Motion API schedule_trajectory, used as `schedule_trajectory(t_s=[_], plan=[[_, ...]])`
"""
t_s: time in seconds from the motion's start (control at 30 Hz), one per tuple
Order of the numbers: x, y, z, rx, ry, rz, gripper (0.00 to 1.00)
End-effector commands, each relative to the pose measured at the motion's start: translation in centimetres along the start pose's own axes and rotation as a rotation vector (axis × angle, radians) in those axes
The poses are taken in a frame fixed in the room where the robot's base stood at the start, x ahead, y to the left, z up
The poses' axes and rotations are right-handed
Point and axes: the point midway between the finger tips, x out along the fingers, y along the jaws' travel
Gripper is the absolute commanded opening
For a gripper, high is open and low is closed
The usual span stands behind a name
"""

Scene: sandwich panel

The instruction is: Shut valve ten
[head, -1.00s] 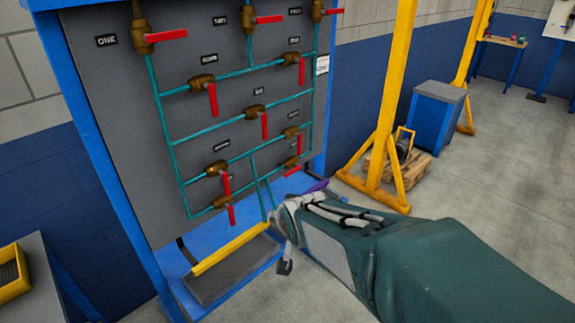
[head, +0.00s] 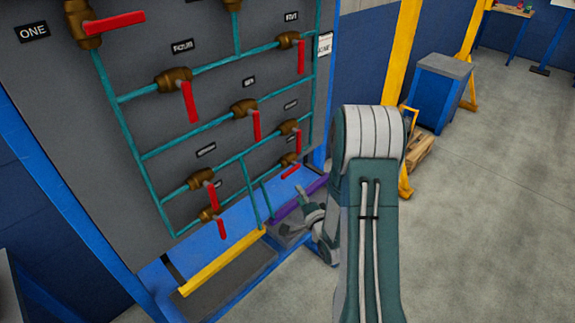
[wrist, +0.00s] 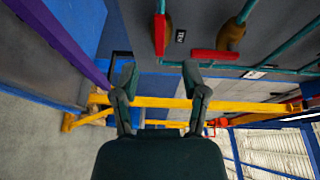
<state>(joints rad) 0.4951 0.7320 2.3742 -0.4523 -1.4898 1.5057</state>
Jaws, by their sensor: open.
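A valve with a brass body (wrist: 233,35) and a red handle (wrist: 215,55) sits beside a small label reading TEN (wrist: 180,36) in the wrist view, which looks upside down. The handle lies roughly along its teal pipe. It appears to be the lowest right valve (head: 290,160) on the grey panel in the head view; its label is unreadable there. My gripper (head: 303,192) is small and partly hidden by my arm, below this valve near the purple bar. In the wrist view my gripper (wrist: 163,82) is open, with nothing between its fingers, apart from the handle.
Several other red-handled valves, such as one at the lower left (head: 205,180), crowd the panel (head: 60,130). A purple bar (head: 300,201) and a yellow bar (head: 222,262) edge the blue base. A yellow post (head: 400,50) and blue cabinet (head: 440,92) stand right.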

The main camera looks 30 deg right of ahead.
Motion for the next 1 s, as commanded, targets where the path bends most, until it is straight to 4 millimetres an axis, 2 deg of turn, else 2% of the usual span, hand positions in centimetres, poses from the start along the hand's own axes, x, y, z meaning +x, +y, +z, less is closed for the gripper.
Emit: schedule_trajectory(t_s=[0.13,0.27,0.7,0.83,1.0], plan=[[-0.6,0.9,-0.2,0.075,0.002,-0.044,0.57],[0.1,0.8,-0.2,0.082,0.001,-0.053,0.57],[7.8,0.4,-0.3,0.081,0.0,-0.053,0.57],[9.3,0.4,-0.3,0.081,0.002,-0.05,0.57],[10.2,0.3,-0.3,0.081,0.002,-0.05,0.57]])
